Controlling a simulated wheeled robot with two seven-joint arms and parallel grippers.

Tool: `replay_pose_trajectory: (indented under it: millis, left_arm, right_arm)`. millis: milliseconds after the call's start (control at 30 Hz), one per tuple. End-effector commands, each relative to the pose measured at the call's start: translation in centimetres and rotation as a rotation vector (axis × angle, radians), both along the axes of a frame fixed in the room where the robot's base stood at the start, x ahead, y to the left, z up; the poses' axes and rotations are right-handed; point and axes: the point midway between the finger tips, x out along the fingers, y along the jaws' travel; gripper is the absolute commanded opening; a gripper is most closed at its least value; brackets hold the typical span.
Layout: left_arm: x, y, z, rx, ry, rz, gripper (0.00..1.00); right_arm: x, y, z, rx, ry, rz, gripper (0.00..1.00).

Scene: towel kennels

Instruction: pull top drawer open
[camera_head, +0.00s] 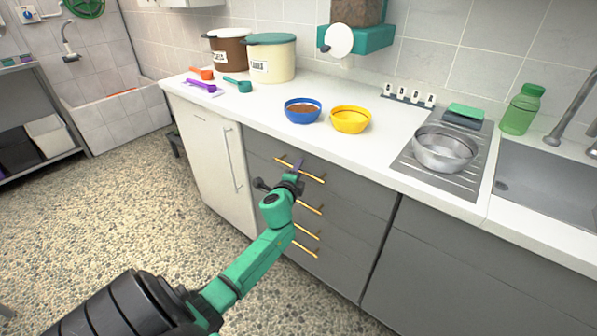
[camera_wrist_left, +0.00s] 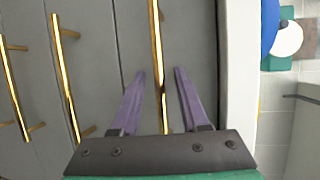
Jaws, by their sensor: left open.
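The top drawer (camera_head: 345,188) is the uppermost of a grey stack under the white counter, and its front looks flush with the cabinet. Its gold bar handle (camera_head: 314,178) runs across the front. My left gripper (camera_head: 298,164) is at this handle, hiding part of it in the head view. In the left wrist view, the open purple fingers (camera_wrist_left: 159,72) point at the drawer front. The top handle (camera_wrist_left: 156,40) passes through the gap between them, one finger on each side. I cannot tell whether either finger touches it. My right gripper is not in view.
Lower drawer handles (camera_head: 306,232) sit below the top one. A white cabinet door (camera_head: 215,165) is to the left. The counter (camera_head: 375,150) above holds a blue bowl (camera_head: 303,116), a yellow bowl (camera_head: 350,125) and a metal bowl (camera_head: 444,158). The speckled floor in front looks clear.

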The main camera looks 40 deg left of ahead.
Motion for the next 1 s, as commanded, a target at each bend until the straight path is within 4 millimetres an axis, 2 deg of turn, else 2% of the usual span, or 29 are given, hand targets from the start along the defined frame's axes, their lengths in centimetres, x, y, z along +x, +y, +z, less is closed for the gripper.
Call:
replay_pose_trajectory:
  millis: [33,67,100,167,1000]
  left_arm:
    - [-0.02,-0.01,0.01,0.0,0.0,0.0,0.45]
    - [-0.02,-0.01,0.01,0.0,0.0,0.0,0.37]
    - [-0.02,-0.01,0.02,0.0,0.0,0.0,0.22]
    - [-0.03,-0.01,0.01,0.0,0.0,0.0,0.0]
    - [-0.05,-0.05,-0.04,0.0,0.001,0.0,0.0]
  right_arm:
    - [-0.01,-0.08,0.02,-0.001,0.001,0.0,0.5]
    - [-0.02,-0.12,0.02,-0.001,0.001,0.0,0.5]
    - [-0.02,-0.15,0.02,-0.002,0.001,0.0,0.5]
    - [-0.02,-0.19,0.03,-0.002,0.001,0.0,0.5]
    - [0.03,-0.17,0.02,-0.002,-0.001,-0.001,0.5]
